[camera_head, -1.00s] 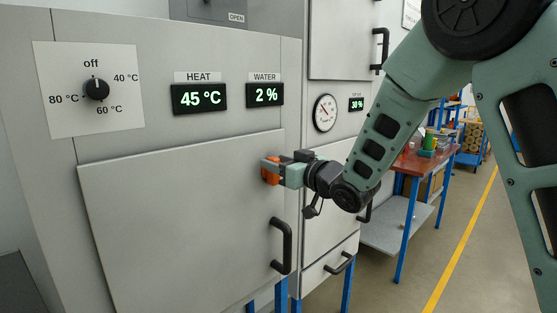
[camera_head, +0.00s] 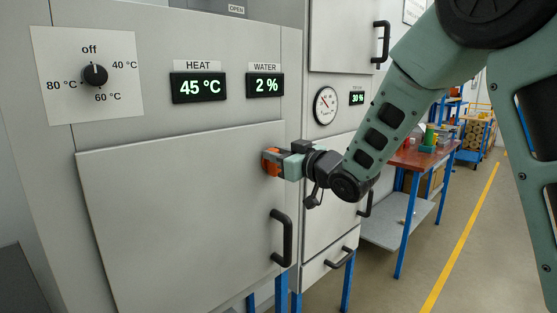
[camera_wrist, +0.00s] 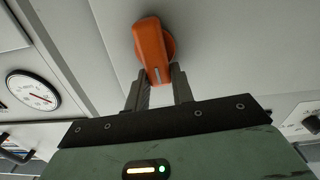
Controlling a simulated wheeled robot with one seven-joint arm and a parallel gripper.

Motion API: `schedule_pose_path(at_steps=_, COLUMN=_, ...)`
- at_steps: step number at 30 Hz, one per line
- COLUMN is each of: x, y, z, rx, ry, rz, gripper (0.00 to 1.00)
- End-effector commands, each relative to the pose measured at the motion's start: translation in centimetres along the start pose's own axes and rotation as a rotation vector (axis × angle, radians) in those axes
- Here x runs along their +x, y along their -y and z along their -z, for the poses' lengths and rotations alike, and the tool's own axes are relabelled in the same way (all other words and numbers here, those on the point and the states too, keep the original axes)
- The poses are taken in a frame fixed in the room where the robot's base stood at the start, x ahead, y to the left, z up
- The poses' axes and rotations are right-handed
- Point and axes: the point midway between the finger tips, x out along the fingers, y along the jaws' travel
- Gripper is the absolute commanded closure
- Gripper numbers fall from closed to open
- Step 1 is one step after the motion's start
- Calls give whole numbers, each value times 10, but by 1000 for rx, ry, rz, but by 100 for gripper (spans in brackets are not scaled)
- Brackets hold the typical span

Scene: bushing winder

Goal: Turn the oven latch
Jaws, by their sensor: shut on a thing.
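The orange oven latch (camera_head: 270,161) sits near the upper right edge of the large grey oven door (camera_head: 180,215). In the wrist view the latch (camera_wrist: 151,45) shows as an orange handle on a round base, slightly tilted, with its marked end between my fingers. My gripper (camera_wrist: 160,85) is shut on that end of the latch. In the head view my gripper (camera_head: 281,163) reaches the latch from the right and covers part of it. The oven door is shut.
A black door handle (camera_head: 283,238) stands out below the latch. A dial (camera_head: 95,75) and the heat and water displays are on the panel above. A round gauge (camera_head: 326,105) is on the cabinet to the right. A workbench (camera_head: 420,155) stands farther right.

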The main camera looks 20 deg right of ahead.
Motion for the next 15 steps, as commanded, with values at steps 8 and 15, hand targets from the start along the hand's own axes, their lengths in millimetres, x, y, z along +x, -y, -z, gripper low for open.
schedule_pose_path(at_steps=8, x=0, y=7, z=-6, rx=-228, ry=-7, rz=-1, gripper=99)
schedule_pose_path(at_steps=15, x=0, y=13, z=-9, rx=-457, ry=-7, rz=-2, gripper=99)
